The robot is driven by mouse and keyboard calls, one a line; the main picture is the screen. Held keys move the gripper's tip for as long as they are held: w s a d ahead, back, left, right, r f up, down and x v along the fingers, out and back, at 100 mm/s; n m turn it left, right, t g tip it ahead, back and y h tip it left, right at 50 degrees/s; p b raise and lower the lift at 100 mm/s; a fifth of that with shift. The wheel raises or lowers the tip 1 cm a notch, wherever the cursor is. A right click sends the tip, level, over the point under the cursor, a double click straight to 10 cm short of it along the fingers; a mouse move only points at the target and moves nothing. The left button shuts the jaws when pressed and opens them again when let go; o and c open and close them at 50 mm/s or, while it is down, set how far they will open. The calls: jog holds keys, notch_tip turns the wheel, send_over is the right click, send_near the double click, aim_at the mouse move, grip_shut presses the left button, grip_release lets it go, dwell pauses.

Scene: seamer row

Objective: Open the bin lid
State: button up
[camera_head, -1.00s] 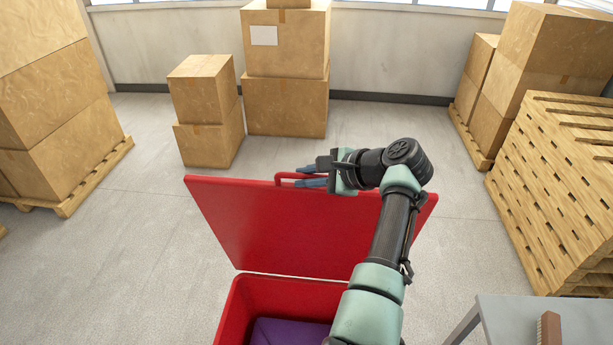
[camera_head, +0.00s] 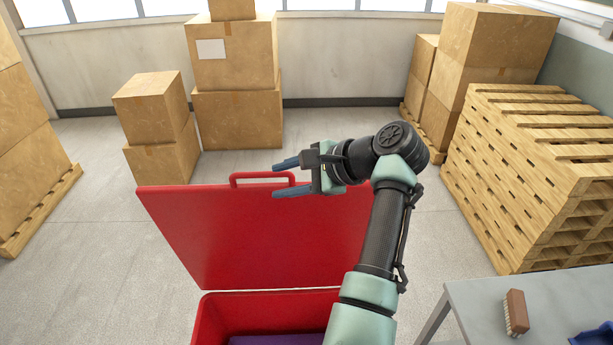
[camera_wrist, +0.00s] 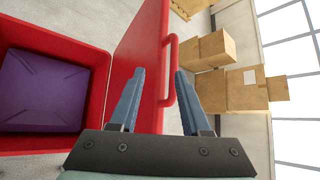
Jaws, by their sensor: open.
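The red bin lid (camera_head: 255,235) stands raised, tilted up from the back of the red bin (camera_head: 210,318). Its red handle (camera_head: 262,177) is a loop on the lid's top edge. In the wrist view the lid (camera_wrist: 140,58) stands beside the open bin (camera_wrist: 98,75), and the handle (camera_wrist: 172,52) lies ahead, between the lines of my fingers. My gripper (camera_head: 282,178) is open and empty, just right of the handle in the head view. The fingers look apart from the handle, though the exact gap is hard to judge.
A purple item (camera_wrist: 38,92) lies inside the bin. A grey table (camera_head: 480,305) with a brush (camera_head: 516,312) stands at front right. Stacked pallets (camera_head: 545,165) are to the right, and cardboard boxes (camera_head: 235,115) stand behind. Floor left of the bin is clear.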

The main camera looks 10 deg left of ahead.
jog(key=b+v, duration=0.1)
jog(key=v, duration=0.5)
jog(key=shift+s+r, duration=0.2)
jog(key=shift+r, duration=0.15)
jog(key=shift+d, duration=0.1)
jog(key=w+d+r+n+t+h+b, duration=0.25)
jog(key=d+r+n+t+h, duration=0.35)
jog(key=r+t, duration=0.65)
jog(key=s+d+r+n+t+h, duration=0.2)
jog(key=s+r+t, duration=0.4)
jog(key=s+r, duration=0.3)
jog(key=s+d+r+n+t+h, duration=0.2)
jog(key=s+r+t, duration=0.4)
jog(key=s+r, duration=0.3)
jog(key=s+n, duration=0.1)
jog(key=s, duration=0.3)
jog(key=shift+s+d+r+n+h, duration=0.15)
jog(key=shift+s+r+n+h, duration=0.15)
jog(key=shift+r+h, duration=0.1)
jog(key=shift+w, duration=0.1)
